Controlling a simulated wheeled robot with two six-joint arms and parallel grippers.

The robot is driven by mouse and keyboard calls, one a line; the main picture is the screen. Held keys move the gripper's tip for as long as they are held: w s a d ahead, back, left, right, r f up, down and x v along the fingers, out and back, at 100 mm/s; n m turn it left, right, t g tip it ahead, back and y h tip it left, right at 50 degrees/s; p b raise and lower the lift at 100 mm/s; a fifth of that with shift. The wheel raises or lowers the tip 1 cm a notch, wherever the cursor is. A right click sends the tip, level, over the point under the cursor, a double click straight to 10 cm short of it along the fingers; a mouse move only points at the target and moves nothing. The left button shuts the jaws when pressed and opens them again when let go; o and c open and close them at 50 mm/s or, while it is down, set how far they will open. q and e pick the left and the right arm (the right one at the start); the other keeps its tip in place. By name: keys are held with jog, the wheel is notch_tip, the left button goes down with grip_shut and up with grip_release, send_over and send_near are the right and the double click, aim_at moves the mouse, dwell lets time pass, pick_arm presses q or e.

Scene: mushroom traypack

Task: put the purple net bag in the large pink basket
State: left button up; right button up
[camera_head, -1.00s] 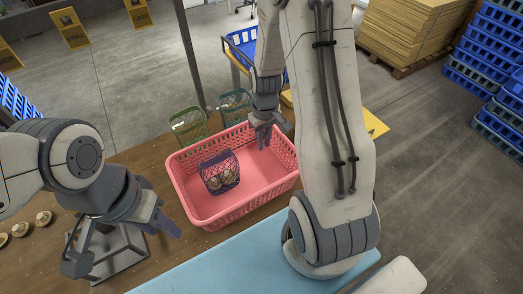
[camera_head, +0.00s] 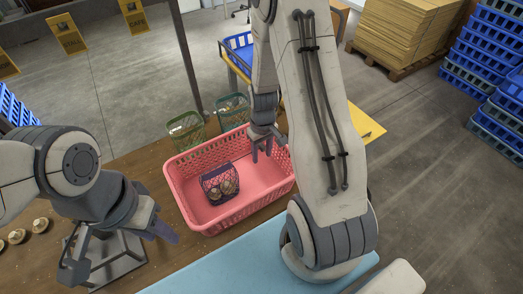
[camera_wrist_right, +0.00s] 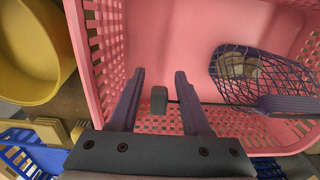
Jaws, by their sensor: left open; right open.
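The purple net bag (camera_head: 220,184) with mushrooms inside lies in the large pink basket (camera_head: 184,210), on its floor left of the basket's middle. The right wrist view shows the bag (camera_wrist_right: 259,75) at the right, with its purple handle towards the near side, and the basket wall (camera_wrist_right: 92,70) on the left. My right gripper (camera_head: 262,158) is open and empty at the basket's back right side, apart from the bag; its fingers (camera_wrist_right: 158,77) show in the wrist view. My left gripper (camera_head: 120,247) is open and empty left of the basket, low over a grey stand.
Two green baskets (camera_head: 187,132) stand behind the pink basket. Several mushrooms (camera_head: 40,225) lie on the wooden table at the left. A light blue surface (camera_head: 215,277) lies in front. A yellow bowl-like thing (camera_wrist_right: 30,50) shows in the right wrist view.

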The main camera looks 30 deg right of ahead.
notch_tip(320, 180, up, 12)
jog(key=shift+r, duration=0.1)
jog(key=s+a+r+n, duration=0.2)
jog(key=a+r, duration=0.1)
jog(key=a, duration=0.6)
jog(key=s+a+r+n, duration=0.2)
jog(key=s+a, duration=0.4)
jog(key=s, duration=0.2)
jog(key=s+a+r+n, duration=0.2)
jog(key=s+a+r, duration=0.1)
jog(key=s+a, duration=0.4)
jog(key=shift+s+n+y, duration=0.4)
jog(key=shift+s, duration=0.5)
